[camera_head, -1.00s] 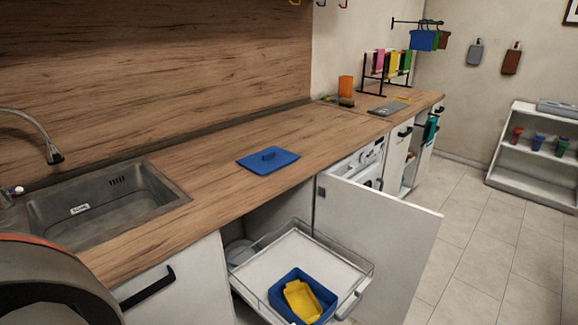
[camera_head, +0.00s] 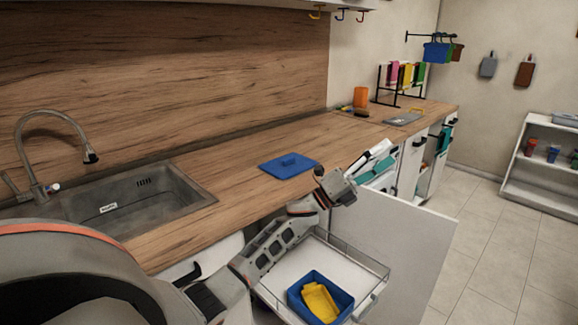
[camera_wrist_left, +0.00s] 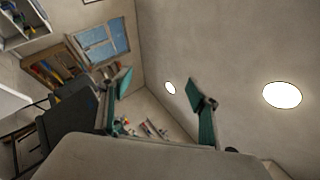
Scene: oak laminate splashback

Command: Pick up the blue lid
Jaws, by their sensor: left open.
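The blue lid (camera_head: 283,167) is a flat square with a raised handle on top. It lies on the wooden counter (camera_head: 222,176), to the right of the sink. My left gripper (camera_head: 386,157) is to the right of the lid, apart from it, and points away to the right over the open cabinet door. In the left wrist view my left gripper (camera_wrist_left: 158,88) has its teal-padded fingers spread with nothing between them; the lid does not show there. My right gripper is not in view.
A pulled-out drawer (camera_head: 273,291) below the counter holds a blue box (camera_head: 344,297) with a yellow item (camera_head: 319,302) in it. A white cabinet door (camera_head: 418,245) stands open. The steel sink (camera_head: 188,196) is at the left. Counter around the lid is clear.

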